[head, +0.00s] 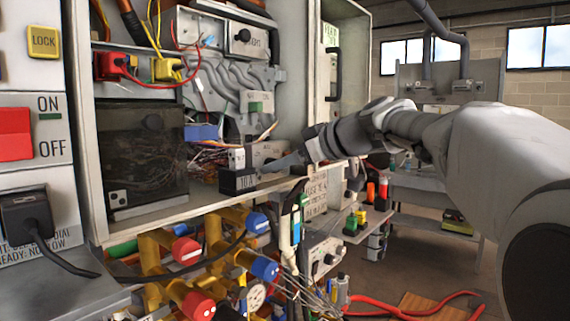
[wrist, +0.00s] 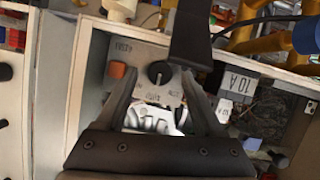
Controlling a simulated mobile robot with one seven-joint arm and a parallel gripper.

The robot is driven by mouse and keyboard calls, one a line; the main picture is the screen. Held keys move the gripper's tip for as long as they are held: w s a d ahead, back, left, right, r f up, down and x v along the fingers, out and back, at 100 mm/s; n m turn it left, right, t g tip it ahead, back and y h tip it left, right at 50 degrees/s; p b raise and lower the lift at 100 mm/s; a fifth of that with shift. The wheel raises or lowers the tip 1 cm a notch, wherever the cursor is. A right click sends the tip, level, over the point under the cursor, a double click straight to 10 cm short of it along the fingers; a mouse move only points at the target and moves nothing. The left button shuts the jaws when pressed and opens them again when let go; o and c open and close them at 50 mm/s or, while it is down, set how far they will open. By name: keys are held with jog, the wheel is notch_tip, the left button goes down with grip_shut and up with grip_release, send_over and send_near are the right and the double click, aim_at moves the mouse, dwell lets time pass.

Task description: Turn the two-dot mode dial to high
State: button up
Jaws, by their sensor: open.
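In the wrist view a black round dial (wrist: 159,73) with a pale pointer line sits on a grey panel (wrist: 140,48) with small, blurred lettering. An orange button (wrist: 118,70) is left of the dial. My gripper (wrist: 160,88) is open, its two fingers on either side of the dial; contact is unclear. In the head view my gripper (head: 288,160) is at a small grey box (head: 266,152) on the cabinet shelf, and hides part of its face. A white plate with dark dots (head: 119,199) is on a dark-fronted box (head: 150,155) to the left. I cannot tell which dial the dots mark.
A black block marked 10 A (head: 238,181) stands on the shelf edge beside my gripper. Loose wires hang behind it. Another grey box with a black knob (head: 243,35) is higher up. Yellow pipes with red and blue ends (head: 200,262) crowd below. The open cabinet door (head: 342,80) stands behind.

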jog(key=shift+w+a+f, duration=0.2)
jog(key=shift+w+a, duration=0.15)
grip_shut()
dwell(0.4)
jog(key=m+g, duration=0.1)
jog(key=m+y+p, duration=0.1)
jog(key=m, duration=0.1)
jog(key=shift+w+d+g, duration=0.15)
jog(key=shift+d+g, duration=0.05)
jog(key=shift+g, duration=0.2)
jog(key=shift+f+m+g+y+p, duration=0.1)
jog(key=shift+m+g+y+p, duration=0.8)
jog(key=shift+m, duration=0.6)
